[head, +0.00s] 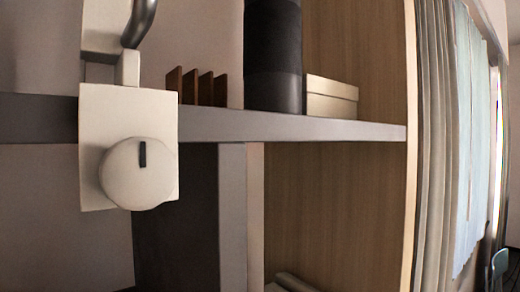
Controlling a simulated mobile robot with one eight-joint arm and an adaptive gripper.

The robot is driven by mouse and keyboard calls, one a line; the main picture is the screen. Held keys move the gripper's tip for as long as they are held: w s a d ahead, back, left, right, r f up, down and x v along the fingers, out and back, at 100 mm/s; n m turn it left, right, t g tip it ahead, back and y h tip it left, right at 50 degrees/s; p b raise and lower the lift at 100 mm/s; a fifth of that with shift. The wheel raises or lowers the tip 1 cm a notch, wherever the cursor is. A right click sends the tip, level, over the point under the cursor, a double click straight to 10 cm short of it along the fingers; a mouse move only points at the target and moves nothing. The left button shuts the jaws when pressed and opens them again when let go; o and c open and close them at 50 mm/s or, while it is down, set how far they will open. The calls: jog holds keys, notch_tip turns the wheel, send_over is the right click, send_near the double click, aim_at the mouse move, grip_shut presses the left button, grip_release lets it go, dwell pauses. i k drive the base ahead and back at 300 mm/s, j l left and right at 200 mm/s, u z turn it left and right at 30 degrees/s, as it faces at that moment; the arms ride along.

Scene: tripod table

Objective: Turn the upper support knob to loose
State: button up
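A round off-white knob (138,185) sits on the lower part of an upright pale plate (105,112) in the left of the head view. A short dark mark on the knob's face stands nearly vertical, near its top edge. No lettering shows, so I cannot tell which setting the mark points to. A small pale block (130,68) and a dark curved tube (139,22) are above the plate; the tube runs out of the picture's top. My gripper is not seen in this view, and nothing recognisable touches the knob.
A grey shelf (340,130) runs behind the plate. On it stand brown upright slats (204,88), a dark cylinder (272,60) and a beige box (331,97). A wooden panel (335,210) is behind. Curtains (437,150) hang at the right, and a chair (500,265) shows at the lower right.

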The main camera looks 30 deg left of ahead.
aim_at(138, 174)
jog(key=k+l+u, duration=0.1)
jog(key=u, duration=2.15)
